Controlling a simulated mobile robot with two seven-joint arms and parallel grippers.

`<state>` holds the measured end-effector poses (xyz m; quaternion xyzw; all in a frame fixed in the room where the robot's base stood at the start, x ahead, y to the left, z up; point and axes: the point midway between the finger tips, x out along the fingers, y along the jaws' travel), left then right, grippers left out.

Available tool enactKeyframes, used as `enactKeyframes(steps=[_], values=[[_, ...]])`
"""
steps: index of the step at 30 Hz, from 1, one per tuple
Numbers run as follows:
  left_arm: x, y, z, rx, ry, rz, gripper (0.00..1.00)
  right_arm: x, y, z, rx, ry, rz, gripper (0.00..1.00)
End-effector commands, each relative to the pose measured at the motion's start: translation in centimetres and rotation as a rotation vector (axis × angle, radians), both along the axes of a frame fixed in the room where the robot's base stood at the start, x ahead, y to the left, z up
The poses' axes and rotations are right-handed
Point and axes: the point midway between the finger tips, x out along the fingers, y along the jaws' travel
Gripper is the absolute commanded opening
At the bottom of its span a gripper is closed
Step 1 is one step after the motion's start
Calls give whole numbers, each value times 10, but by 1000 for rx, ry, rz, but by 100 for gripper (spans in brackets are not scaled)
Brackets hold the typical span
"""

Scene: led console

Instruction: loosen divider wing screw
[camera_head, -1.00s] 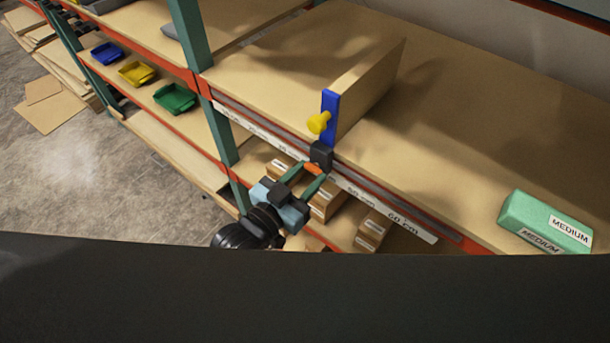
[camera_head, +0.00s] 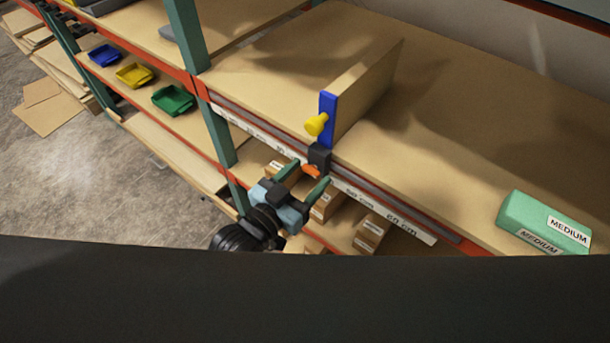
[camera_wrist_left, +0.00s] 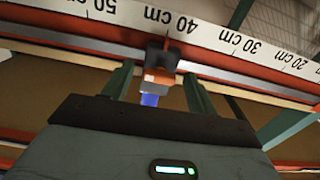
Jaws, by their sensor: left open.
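The divider is a wooden panel (camera_head: 368,85) standing on the shelf, with a blue front upright (camera_head: 327,118) and a yellow knob (camera_head: 316,124). Below the upright, a black clamp block (camera_head: 319,156) sits at the rail. The orange wing screw (camera_head: 311,170) sticks out from its lower front. My left gripper (camera_head: 307,178) is open, with one finger on each side of the wing screw. In the left wrist view, the orange screw (camera_wrist_left: 160,77) lies between the spread fingers, near the 40 cm mark; finger contact cannot be told. My right gripper is not in view.
A scale strip (camera_head: 385,213) runs along the shelf's front edge. A green MEDIUM box (camera_head: 545,222) lies at the right. Small cartons (camera_head: 372,230) sit on the shelf below. A green post (camera_head: 220,135) stands left of my gripper.

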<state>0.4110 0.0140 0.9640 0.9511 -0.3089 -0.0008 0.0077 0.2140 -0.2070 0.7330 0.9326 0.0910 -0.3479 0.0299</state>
Motion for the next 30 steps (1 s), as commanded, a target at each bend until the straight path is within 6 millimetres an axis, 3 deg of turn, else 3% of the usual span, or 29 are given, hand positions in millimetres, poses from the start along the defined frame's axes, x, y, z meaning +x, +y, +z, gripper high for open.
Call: enactKeyframes(steps=[5,18,30], values=[[-7,5,-3,2,4,0,58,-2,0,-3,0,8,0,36],[-57,41,-3,1,5,0,58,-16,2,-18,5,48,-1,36],[-63,46,0,-1,-1,0,58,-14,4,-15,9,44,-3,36]])
